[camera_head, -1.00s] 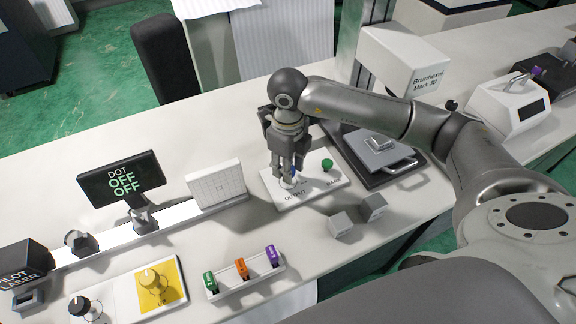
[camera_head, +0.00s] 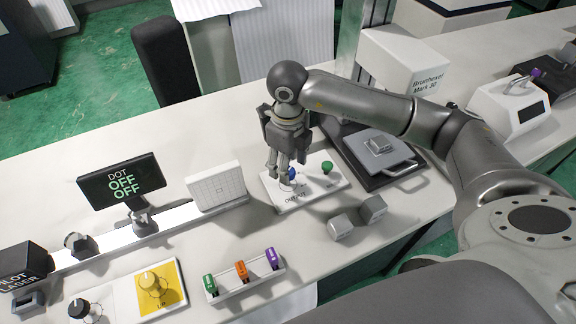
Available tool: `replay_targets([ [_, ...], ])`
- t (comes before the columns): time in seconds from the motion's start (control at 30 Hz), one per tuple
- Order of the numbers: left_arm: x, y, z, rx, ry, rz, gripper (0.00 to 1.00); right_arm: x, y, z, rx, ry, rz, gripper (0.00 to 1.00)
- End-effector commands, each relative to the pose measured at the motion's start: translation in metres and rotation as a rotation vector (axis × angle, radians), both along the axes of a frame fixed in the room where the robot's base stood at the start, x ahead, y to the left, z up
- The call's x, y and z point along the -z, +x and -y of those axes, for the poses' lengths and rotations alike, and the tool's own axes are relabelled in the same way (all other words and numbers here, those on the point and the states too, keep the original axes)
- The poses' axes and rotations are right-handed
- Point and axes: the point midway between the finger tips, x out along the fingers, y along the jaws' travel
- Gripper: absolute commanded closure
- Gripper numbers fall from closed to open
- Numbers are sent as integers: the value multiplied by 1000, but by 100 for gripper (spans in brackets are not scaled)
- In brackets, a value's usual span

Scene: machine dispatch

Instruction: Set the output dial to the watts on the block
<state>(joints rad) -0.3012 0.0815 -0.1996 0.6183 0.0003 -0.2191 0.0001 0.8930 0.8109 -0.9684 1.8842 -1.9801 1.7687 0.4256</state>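My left gripper is out of view.
A green knob (camera_head: 327,167) stands on the same panel. A dark press with a grey plate (camera_head: 378,150) is to the right. A display (camera_head: 122,180) reads "DOT OFF OFF". A white holder (camera_head: 247,283) carries green, orange and purple pieces. A yellow dial panel (camera_head: 172,292) is front left.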

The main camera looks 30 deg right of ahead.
Motion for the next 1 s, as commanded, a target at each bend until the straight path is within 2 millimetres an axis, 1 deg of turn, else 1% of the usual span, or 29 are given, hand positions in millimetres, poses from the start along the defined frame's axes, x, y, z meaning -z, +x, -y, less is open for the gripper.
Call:
replay_targets([
  [0.03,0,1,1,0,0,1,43,-11,1,0,0,0,5,47],
  [0.1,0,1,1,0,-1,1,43,-26,1,0,0,0,7,47],
  [0.3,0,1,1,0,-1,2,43,-69,1,0,0,0,5,47],
  [0.4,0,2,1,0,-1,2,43,-84,1,0,1,0,4,47],
  [0.5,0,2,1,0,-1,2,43,-95,1,0,0,0,3,47],
  [0.67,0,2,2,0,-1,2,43,-101,0,0,0,-1,0,47],
  [1.0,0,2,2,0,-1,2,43,-101,0,0,1,0,0,47],
])
